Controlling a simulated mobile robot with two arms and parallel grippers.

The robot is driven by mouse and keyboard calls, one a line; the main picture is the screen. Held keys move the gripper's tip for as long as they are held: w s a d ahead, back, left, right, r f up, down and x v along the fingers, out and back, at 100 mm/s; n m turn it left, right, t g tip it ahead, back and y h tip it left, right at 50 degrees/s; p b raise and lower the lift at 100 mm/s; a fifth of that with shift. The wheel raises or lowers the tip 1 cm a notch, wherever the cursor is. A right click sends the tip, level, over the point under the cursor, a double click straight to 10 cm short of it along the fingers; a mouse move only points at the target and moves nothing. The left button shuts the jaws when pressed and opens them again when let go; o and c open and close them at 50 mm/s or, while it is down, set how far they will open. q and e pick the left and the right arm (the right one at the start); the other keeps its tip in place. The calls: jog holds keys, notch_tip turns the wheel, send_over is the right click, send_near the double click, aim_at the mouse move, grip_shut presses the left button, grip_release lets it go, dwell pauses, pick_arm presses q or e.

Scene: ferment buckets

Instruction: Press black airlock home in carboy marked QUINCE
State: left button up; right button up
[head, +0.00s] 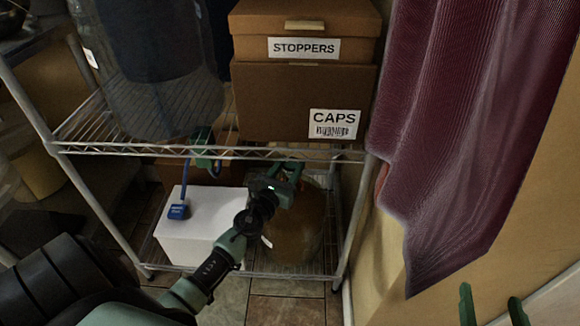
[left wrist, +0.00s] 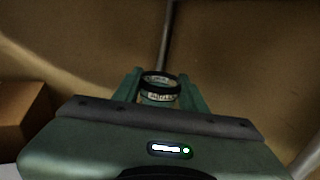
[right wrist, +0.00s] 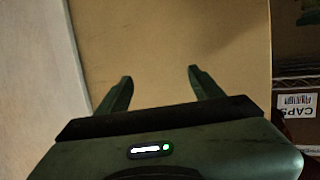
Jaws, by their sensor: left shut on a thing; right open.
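A brown, rounded carboy (head: 300,235) stands on the lower wire shelf in the head view, partly behind my left arm. I cannot read the name QUINCE on it. My left gripper (head: 284,175) is over the carboy's top, hiding the neck. In the left wrist view, the left gripper (left wrist: 160,82) is shut on a small round piece with a black ring (left wrist: 160,77) and a pale lettered band, seemingly the black airlock. How it sits on the neck is hidden. My right gripper (head: 491,292) is open and empty at the lower right; it also shows in the right wrist view (right wrist: 154,75).
A white box (head: 190,238) with a blue tag (head: 179,211) hanging over it stands left of the carboy. The upper shelf (head: 180,149) holds STOPPERS (head: 350,48) and CAPS (head: 270,100) boxes close above. A maroon cloth (head: 450,130) hangs at right.

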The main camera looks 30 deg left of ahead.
pick_arm(q)
jog(key=shift+f, duration=0.2)
pick_arm(e)
jog(key=shift+w+a+r+t, duration=0.15)
jog(key=shift+r+t, duration=0.15)
jog(key=shift+r, duration=0.25)
jog(key=shift+w+a+r+t, duration=0.15)
jog(key=shift+r+t, duration=0.15)
jog(key=shift+r, duration=0.2)
jog(key=shift+y, duration=0.3)
pick_arm(q)
jog(key=shift+f+b, duration=0.2)
jog(key=shift+b, duration=0.2)
pick_arm(e)
jog(key=shift+w+a+r+t, duration=0.15)
jog(key=shift+r+t, duration=0.15)
jog(key=shift+r, duration=0.25)
jog(key=shift+w+a+r+t, duration=0.1)
jog(key=shift+r+t, duration=0.2)
jog(key=shift+r, duration=0.2)
jog(key=shift+s+f, duration=0.1)
jog(key=shift+f, duration=0.05)
pick_arm(q)
jog(key=shift+f, duration=0.1)
pick_arm(e)
jog(key=shift+d, duration=0.1)
jog(key=shift+r, duration=0.3)
jog(key=shift+r+t, duration=0.25)
jog(key=shift+t, duration=0.05)
